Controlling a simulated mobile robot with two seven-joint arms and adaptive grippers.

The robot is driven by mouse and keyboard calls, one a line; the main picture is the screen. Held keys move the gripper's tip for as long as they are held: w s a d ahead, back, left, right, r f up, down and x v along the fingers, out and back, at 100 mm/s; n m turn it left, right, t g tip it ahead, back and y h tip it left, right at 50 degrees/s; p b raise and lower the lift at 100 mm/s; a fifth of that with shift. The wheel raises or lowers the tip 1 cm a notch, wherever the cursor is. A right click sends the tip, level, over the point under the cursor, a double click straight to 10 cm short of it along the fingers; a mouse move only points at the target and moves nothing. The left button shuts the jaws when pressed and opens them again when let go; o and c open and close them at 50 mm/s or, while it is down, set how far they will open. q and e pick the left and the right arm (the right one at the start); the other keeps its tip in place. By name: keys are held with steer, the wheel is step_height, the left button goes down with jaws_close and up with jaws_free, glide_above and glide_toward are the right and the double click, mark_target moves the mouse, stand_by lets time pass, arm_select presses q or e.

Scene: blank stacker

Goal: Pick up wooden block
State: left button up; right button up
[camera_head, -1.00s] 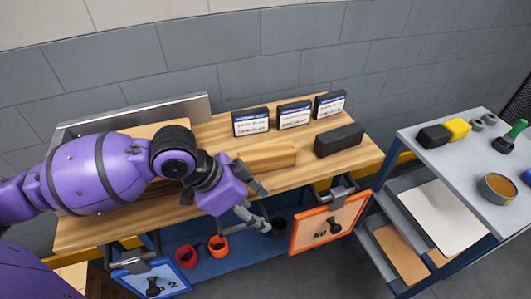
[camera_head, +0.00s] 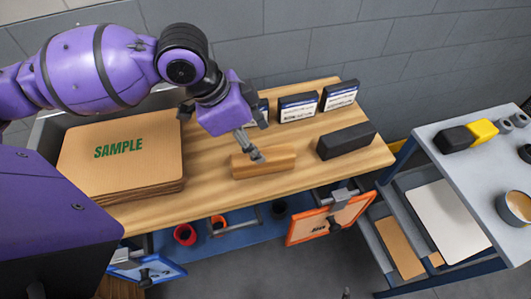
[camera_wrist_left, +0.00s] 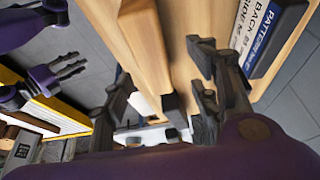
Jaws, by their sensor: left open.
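The wooden block (camera_head: 277,164) is a long light-brown bar lying on the wooden workbench near its front edge, left of a black block. In the left wrist view the block (camera_wrist_left: 146,45) runs down from the top edge. My left gripper (camera_head: 252,145) is open over the block's middle, its fingers pointing down close to it. In the wrist view its dark fingers (camera_wrist_left: 163,93) lie apart, one to each side of the block; contact cannot be told. My right gripper (camera_wrist_left: 62,75) shows at the left of the wrist view, away from the block; its jaw state is unclear.
The black block (camera_head: 345,141) lies right of the wooden block. Labelled dark boxes (camera_head: 298,107) stand behind. A stack of SAMPLE boards (camera_head: 150,145) fills the bench's left. An orange-framed panel (camera_head: 325,222) sticks out below the front edge. A grey cart (camera_head: 480,160) stands at right.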

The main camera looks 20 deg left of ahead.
mark_target(280, 158)
arm_select(q)
steer(key=x, duration=0.3)
steer(key=s+x, duration=0.1)
steer(key=shift+w+d+f, duration=0.1)
steer(key=shift+d+f, duration=0.2)
steer(key=shift+f, duration=0.1)
steer(key=shift+w+d+f, duration=0.1)
steer(key=shift+d+f, duration=0.1)
steer(key=shift+f, duration=0.3)
jaws_close()
steer(key=shift+r, duration=0.15)
